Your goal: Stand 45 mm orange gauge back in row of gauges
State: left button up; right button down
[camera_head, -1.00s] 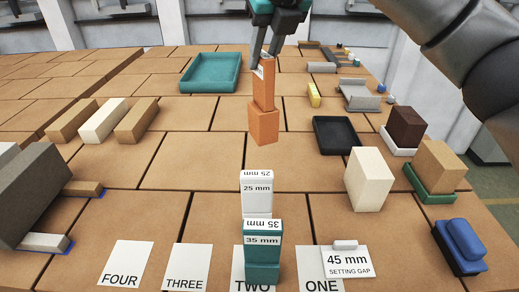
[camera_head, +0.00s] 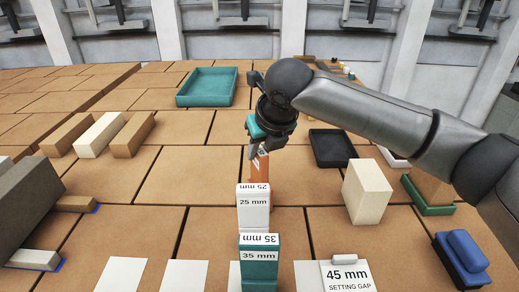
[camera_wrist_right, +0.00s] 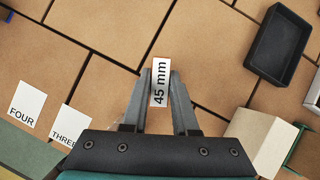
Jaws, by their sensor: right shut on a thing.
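My right gripper (camera_head: 258,150) is shut on the orange 45 mm gauge (camera_head: 263,164). It holds the gauge upright, low behind the white 25 mm gauge (camera_head: 253,217), which hides its lower part. I cannot tell whether the orange gauge touches the table. In the right wrist view the fingers (camera_wrist_right: 158,92) grip the sides of the gauge, and its white "45 mm" label (camera_wrist_right: 160,80) shows between them. The teal 35 mm gauge (camera_head: 259,268) stands upright in front of the white one. My left gripper is not in view.
White cards (camera_head: 120,274) lie along the front, and a "45 mm SETTING GAP" card (camera_head: 347,276) is right of the teal gauge. A cream block (camera_head: 367,191) stands to the right. A black tray (camera_head: 333,149) and a teal tray (camera_head: 207,87) are farther back.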

jog(key=c, duration=0.7)
grip_release()
jog(key=v, duration=1.2)
jog(key=shift+w+r, duration=0.1)
jog(key=shift+r, duration=0.1)
